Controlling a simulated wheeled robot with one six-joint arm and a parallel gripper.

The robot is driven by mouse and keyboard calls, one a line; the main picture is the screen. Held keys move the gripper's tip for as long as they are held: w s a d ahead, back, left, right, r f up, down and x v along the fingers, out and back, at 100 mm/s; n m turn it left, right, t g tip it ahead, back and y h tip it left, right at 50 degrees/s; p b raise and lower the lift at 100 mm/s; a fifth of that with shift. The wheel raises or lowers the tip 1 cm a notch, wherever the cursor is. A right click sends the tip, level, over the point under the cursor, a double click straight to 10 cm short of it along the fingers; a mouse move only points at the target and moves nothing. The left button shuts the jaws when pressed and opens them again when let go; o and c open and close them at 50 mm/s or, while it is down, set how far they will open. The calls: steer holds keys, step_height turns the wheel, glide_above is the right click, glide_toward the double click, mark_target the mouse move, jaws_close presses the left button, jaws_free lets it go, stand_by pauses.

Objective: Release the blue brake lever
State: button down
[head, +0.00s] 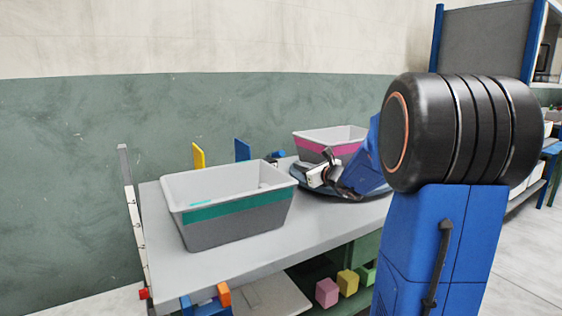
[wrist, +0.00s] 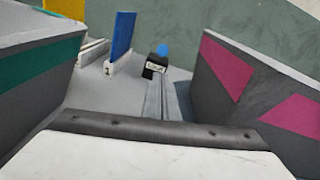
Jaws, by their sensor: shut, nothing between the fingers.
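Two blue parts show behind the bins. An upright flat blue plate (head: 242,150) stands on a pale base behind the teal-striped bin, and it shows in the wrist view (wrist: 122,36). A small blue knob (wrist: 162,50) sits by a black labelled block (wrist: 156,66) to its right. I cannot tell for sure which is the brake lever. My gripper (head: 322,172) is over the table between the two bins, shut and empty, apart from both blue parts.
A grey bin with a teal stripe (head: 232,212) stands left of my gripper. A pink-striped bin (head: 318,148) stands behind it, and in the wrist view at right. A yellow plate (head: 198,155) stands left of the blue one. Bare grey table (head: 290,245) lies in front. Coloured blocks (head: 327,292) lie below.

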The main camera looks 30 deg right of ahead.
steer(key=shift+w, duration=0.15)
steer(key=w+f, duration=0.1)
steer(key=w, duration=0.8)
steer(key=shift+w+a, duration=0.3)
steer(key=shift+a, duration=0.15)
steer(key=shift+w+r, duration=0.15)
steer(key=shift+r, duration=0.75)
steer(key=s+d+r, duration=0.1)
steer(key=s, duration=1.6)
steer(key=shift+s+d+r, duration=0.15)
steer(key=shift+d+r, duration=0.05)
steer(key=shift+r, duration=0.2)
